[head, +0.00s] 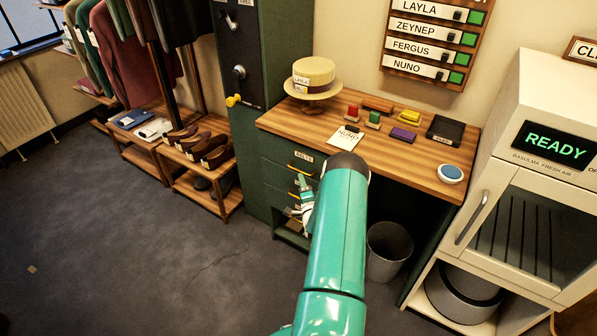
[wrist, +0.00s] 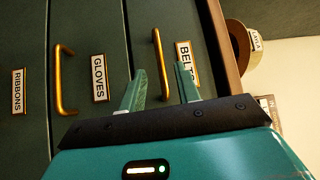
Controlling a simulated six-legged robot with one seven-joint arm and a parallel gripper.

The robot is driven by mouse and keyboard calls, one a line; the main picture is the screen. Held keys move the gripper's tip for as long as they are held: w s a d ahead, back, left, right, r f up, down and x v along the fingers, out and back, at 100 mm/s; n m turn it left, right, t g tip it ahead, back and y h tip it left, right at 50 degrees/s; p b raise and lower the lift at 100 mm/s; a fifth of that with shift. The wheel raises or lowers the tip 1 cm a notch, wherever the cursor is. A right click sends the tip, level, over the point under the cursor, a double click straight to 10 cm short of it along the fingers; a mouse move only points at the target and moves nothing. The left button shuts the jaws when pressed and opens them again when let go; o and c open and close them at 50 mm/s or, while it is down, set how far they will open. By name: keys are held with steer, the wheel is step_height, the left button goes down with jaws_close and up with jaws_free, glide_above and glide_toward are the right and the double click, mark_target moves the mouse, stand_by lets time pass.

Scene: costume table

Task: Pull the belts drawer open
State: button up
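The belts drawer (head: 278,162) is the top drawer under the wooden table, dark green with a brass handle (head: 301,168). It looks shut, flush with the drawers below. In the wrist view, turned on its side, the BELTS label (wrist: 186,62) is partly covered by one finger. The brass belts handle (wrist: 156,55) runs between my two fingertips in that picture. My gripper (wrist: 160,78) is open with nothing clamped; I cannot tell how deep the fingers reach around the handle. In the head view my gripper (head: 304,190) is partly hidden by my arm, just below that handle.
The gloves drawer (wrist: 88,90) and ribbons drawer (wrist: 20,60) are beside it in the wrist view. A straw hat (head: 313,75), a card (head: 345,136) and several small blocks lie on the tabletop (head: 425,165). A bin (head: 388,250) stands under the table.

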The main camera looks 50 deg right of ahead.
mark_target(298, 170)
steer(key=x, duration=0.6)
steer(key=shift+w+d+r, duration=0.1)
steer(key=shift+w+d, duration=0.1)
steer(key=shift+w, duration=0.05)
jaws_close()
